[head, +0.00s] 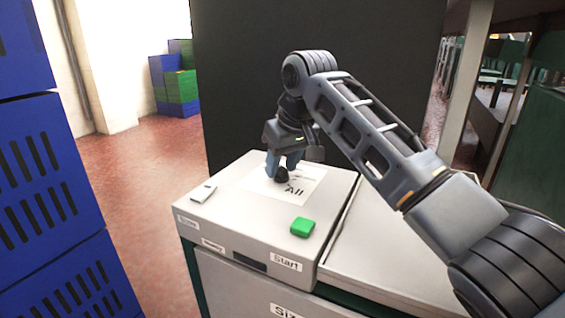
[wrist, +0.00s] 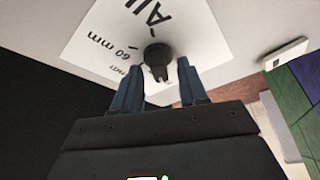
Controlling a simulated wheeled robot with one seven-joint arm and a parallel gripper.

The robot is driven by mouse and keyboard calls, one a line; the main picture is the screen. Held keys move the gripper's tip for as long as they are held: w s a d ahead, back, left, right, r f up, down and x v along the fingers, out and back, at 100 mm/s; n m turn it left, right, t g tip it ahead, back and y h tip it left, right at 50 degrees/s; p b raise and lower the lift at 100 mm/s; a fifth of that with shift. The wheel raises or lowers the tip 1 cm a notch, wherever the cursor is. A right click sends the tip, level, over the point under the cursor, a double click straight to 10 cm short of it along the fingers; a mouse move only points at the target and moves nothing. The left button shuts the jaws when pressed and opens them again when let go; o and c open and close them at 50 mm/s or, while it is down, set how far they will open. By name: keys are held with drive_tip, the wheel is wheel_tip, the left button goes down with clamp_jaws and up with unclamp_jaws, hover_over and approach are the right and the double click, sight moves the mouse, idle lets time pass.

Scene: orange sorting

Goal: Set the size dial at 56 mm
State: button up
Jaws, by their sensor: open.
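The size dial (head: 282,174) is a dark round knob on a white label sheet (head: 309,186) on top of the light-grey cabinet. In the wrist view the dial (wrist: 157,58) shows a narrow grip, and the sheet (wrist: 88,50) reads "All", "60 mm" and another mark partly cut off. Where the dial points I cannot tell for sure. My gripper (head: 283,160) is over the dial, pointing down. In the wrist view my gripper (wrist: 157,75) is open, with one blue finger on each side of the dial and gaps between.
A green Start button (head: 302,227) is at the cabinet's front edge, and a white switch (head: 204,193) at its left. Blue crates (head: 40,200) stand at the left. A dark panel (head: 320,30) rises behind the cabinet.

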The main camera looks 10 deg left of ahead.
clamp_jaws()
idle(0.3)
drive_tip(key=shift+r+m+p, duration=0.15)
drive_tip(key=shift+m+p, duration=0.15)
drive_tip(key=shift+p, duration=0.3)
drive_tip(key=m+p, duration=0.1)
drive_tip(key=p, duration=0.1)
drive_tip(key=m+h+p, duration=0.1)
drive_tip(key=p, duration=0.1)
drive_tip(key=shift+s+a+r+m, duration=0.1)
drive_tip(key=shift+r+m, duration=0.05)
drive_tip(key=shift+m, duration=0.15)
drive_tip(key=m+h+p, duration=0.1)
drive_tip(key=m+p, duration=0.1)
drive_tip(key=p, duration=0.1)
drive_tip(key=shift+m+t, duration=0.3)
drive_tip(key=shift+t, duration=0.1)
drive_tip(key=m+p, duration=0.1)
drive_tip(key=m+h+p, duration=0.1)
drive_tip(key=m, duration=0.1)
drive_tip(key=shift+f+h, duration=0.2)
drive_tip(key=shift+h, duration=0.1)
drive_tip(key=shift+m+h+p, duration=0.3)
drive_tip(key=shift+m+h, duration=0.1)
drive_tip(key=shift+m, duration=1)
